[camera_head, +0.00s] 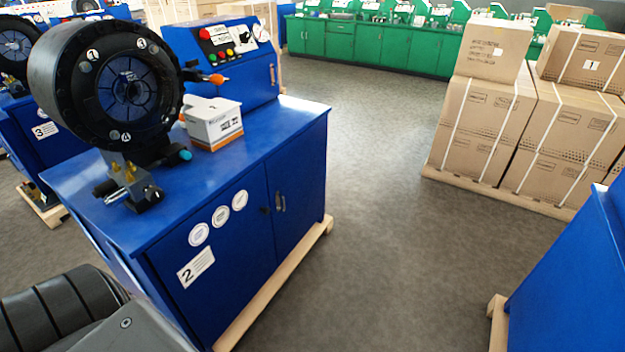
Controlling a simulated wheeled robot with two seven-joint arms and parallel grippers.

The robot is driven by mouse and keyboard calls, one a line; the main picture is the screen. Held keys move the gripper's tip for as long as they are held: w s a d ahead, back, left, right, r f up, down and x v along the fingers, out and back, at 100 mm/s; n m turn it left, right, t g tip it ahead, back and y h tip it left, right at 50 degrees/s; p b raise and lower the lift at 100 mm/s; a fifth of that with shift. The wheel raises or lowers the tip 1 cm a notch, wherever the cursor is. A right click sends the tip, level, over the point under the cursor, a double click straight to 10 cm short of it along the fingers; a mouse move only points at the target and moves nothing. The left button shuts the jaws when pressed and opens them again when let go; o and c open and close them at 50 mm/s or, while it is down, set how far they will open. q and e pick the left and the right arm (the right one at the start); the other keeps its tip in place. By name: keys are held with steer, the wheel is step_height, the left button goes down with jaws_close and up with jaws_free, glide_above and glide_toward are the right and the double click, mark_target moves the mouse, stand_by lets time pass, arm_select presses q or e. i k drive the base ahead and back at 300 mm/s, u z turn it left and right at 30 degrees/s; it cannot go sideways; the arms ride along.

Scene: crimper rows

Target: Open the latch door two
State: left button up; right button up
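A blue crimper cabinet (300,130) stands at the left on a wooden pallet. Its front has a door panel (235,275) with a white label marked 2 (196,267) and several round stickers. A second panel (302,190) adjoins it on the right. A small dark latch (265,210) and a metal handle (281,202) sit near the seam between the panels. Both panels look shut. Neither gripper shows in this view.
The black crimper head (105,85) and a white-orange box (213,124) stand on the cabinet. Stacked cartons (540,130) are at the right, and another blue cabinet (575,285) is at the lower right. The grey floor (400,200) between them is clear.

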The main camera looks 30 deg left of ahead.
mark_target(295, 173)
steer(key=i, duration=2)
steer(key=u, duration=2)
